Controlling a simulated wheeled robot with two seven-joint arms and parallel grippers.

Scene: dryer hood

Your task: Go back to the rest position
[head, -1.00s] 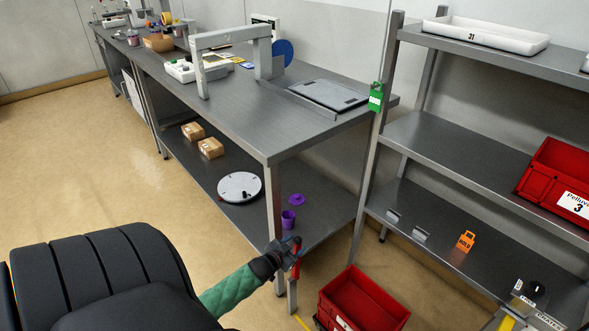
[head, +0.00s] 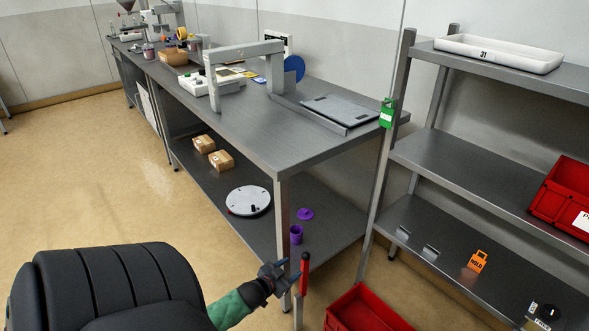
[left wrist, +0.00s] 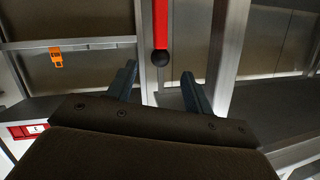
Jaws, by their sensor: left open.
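My left gripper (head: 283,273) is low in the middle of the head view, at the end of a green-sleeved arm. Its fingers are apart with nothing between them. A red handle (head: 305,274) stands upright just right of the fingertips, near the front leg of the bench. In the left wrist view, my open left gripper (left wrist: 158,90) faces the red handle (left wrist: 161,25), whose black ball end hangs ahead of the gap between the fingers. They look apart. My right gripper is not in view.
The steel bench (head: 240,125) stands beyond the gripper, with boxes (head: 221,160) and a round white disc (head: 248,201) on its lower shelf. A red crate (head: 365,310) is on the floor to the right. A shelf rack (head: 455,170) stands right. The floor at left is clear.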

